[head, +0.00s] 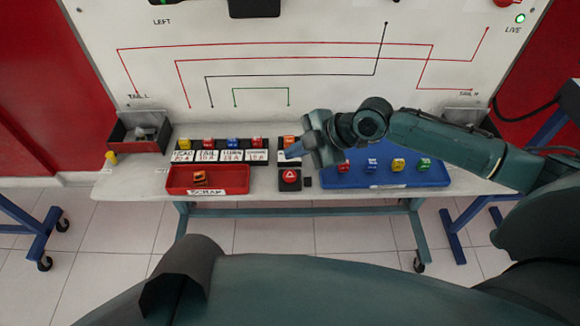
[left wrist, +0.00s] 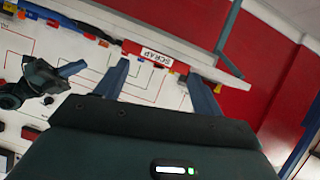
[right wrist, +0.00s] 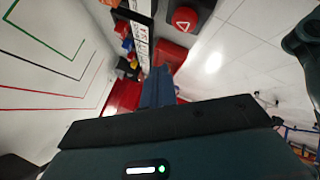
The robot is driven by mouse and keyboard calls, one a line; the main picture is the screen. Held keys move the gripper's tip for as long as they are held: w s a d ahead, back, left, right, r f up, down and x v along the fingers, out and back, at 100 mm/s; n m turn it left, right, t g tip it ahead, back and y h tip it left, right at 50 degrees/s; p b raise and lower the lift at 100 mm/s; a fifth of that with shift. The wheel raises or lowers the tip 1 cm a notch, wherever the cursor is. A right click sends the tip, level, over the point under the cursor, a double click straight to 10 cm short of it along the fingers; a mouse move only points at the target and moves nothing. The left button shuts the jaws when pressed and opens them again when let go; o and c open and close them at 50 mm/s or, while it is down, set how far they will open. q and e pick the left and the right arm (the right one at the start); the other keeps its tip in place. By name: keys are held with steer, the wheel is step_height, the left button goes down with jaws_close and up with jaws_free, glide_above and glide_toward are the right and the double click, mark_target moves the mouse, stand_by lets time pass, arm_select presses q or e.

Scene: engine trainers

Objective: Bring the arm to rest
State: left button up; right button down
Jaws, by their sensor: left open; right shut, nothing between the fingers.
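My right arm reaches in from the right over the bench in the head view. Its gripper (head: 292,152) is above the middle of the bench, near the red triangle button box. In the right wrist view its fingers (right wrist: 158,88) are together and empty. It also shows at the left of the left wrist view (left wrist: 72,70). My left gripper (left wrist: 160,90) shows in its own wrist view with its fingers wide apart and nothing between them. I cannot make out the left gripper in the head view.
The bench (head: 130,188) holds a red scrap tray (head: 235,180) with an orange piece, a labelled fuse row (head: 220,155), a button box (head: 290,179) and a blue tray (head: 385,180) with several coloured fuses. A dark bin (head: 120,138) stands far left. A white wiring board (head: 300,70) rises behind.

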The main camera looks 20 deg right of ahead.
arm_select(q)
steer(key=shift+r, duration=0.6)
arm_select(e)
steer(key=shift+r, duration=0.65)
steer(key=s+a+f+m+t+y+p, duration=0.1)
steer(key=s+a+f+m+t+p, duration=0.25)
steer(key=s+a+m, duration=0.35)
arm_select(q)
steer(key=shift+s+a+f+m+g+y+p, duration=0.25)
steer(key=shift+a+f+y, duration=0.1)
steer(key=shift+a+f, duration=0.15)
steer(key=shift+s+a+f+m+g+y+p, duration=0.15)
steer(key=shift+a+f+g+y+p, duration=0.15)
steer(key=shift+a+f, duration=0.2)
arm_select(e)
steer(key=s+d+f+m+t+h, duration=0.1)
steer(key=s+d+f+m+h, duration=0.1)
steer(key=s+m, duration=0.3)
steer(key=s+d+f+m+t+h, duration=0.1)
steer(key=s+d+f+m+h, duration=0.2)
steer(key=s+d+m, duration=0.1)
steer(key=shift+s+d+m, duration=0.15)
steer(key=shift+s+m, duration=0.45)
steer(key=shift+s, duration=0.3)
